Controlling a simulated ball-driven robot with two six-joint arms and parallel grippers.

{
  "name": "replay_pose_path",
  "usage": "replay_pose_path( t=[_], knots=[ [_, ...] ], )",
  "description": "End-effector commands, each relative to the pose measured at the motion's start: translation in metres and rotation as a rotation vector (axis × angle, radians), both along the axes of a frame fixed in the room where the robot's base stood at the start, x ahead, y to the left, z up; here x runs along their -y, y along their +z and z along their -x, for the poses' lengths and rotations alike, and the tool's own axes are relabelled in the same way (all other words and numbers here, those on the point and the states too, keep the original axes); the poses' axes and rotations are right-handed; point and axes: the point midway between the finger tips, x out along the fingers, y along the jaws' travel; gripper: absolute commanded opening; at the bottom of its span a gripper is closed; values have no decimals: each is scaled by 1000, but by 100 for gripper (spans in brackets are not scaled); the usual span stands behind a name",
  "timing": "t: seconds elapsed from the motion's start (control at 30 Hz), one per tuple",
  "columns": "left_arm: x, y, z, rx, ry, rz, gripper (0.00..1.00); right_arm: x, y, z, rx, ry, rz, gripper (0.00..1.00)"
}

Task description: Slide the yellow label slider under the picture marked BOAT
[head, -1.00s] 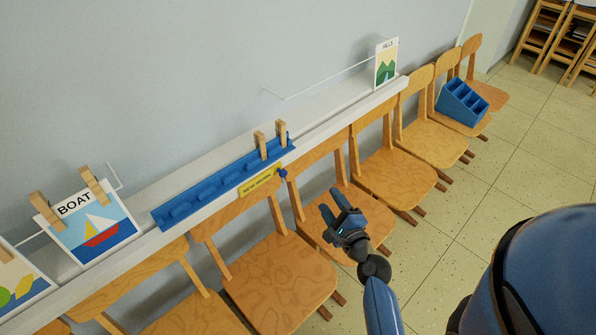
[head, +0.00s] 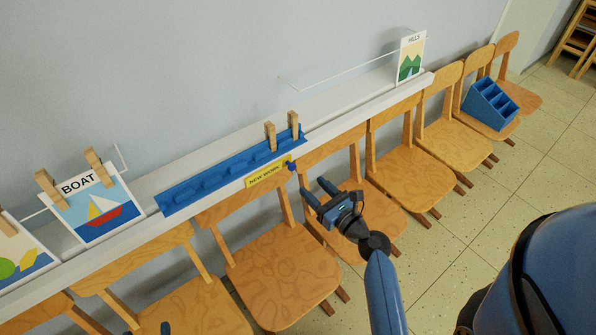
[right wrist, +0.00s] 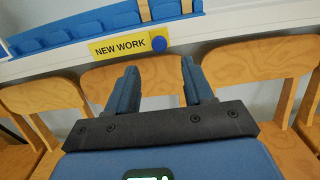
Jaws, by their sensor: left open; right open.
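The yellow label slider (head: 267,175), reading NEW WORK, sits on the front edge of the white ledge (head: 350,103), with a blue knob (head: 291,166) at its right end. In the right wrist view the slider (right wrist: 118,48) and knob (right wrist: 159,44) lie beyond my fingertips. The BOAT picture (head: 97,214) hangs from two wooden pegs at the left, well away from the slider. My right gripper (head: 313,189) is open and empty, just below and right of the knob, apart from it. My left gripper (head: 149,328) barely shows at the bottom edge, open.
A blue rack (head: 215,183) with two wooden pegs stands on the ledge above the slider. Wooden chairs (head: 283,265) line the wall below the ledge. A HILLS picture (head: 411,58) is at the far right. A blue compartment box (head: 489,105) sits on a chair.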

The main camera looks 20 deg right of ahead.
Motion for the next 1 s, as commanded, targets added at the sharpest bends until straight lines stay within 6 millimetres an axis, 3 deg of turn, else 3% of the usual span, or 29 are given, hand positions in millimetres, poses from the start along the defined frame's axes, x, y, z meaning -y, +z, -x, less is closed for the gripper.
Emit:
replay_pose_path(
  t=[0.2,0.5,0.93,1.0],
  knots=[
    [0,2,0,0,0,0,65,-13,1,-35,2,3,2,52],
    [0,2,0,0,0,0,65,-25,0,-69,2,1,2,52],
    [0,2,0,0,0,0,65,-28,0,-76,1,-1,2,52],
    [0,2,0,0,0,0,65,-28,0,-76,1,-1,2,44]
  ],
)
